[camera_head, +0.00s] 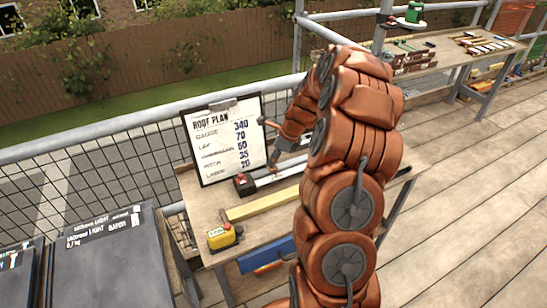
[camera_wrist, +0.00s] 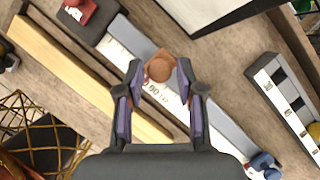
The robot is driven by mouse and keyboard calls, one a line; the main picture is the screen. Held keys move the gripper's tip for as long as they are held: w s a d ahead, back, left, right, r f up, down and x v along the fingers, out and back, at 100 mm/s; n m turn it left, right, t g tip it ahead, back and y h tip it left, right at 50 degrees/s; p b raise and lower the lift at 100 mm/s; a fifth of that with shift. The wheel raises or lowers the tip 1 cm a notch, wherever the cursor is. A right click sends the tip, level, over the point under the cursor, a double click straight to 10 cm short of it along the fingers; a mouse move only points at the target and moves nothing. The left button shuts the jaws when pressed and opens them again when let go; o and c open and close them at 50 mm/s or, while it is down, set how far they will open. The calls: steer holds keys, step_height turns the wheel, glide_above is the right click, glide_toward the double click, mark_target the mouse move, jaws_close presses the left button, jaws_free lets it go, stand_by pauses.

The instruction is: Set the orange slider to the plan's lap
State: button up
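The orange slider (camera_wrist: 160,67) sits on the long gauge (camera_wrist: 228,133), a grey-edged bar with a white printed scale, in the wrist view. Numbers just below the slider are partly readable, one looking like 90. My gripper (camera_wrist: 160,70) is open, with one purple-padded finger on each side of the slider. I cannot tell whether the fingers touch it. In the head view the gauge (camera_head: 282,172) lies on the bench, and my arm hides part of it. The roof plan (camera_head: 223,155) stands behind it on a clipboard; its lap line appears to read 70.
A dark block with a red part (camera_head: 244,184) is at the gauge's left end. A second bench (camera_head: 430,52) stands at the back right.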

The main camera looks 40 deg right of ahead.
steer(key=shift+o, duration=0.9)
steer(key=v, duration=1.2)
steer(key=shift+w+a, duration=0.1)
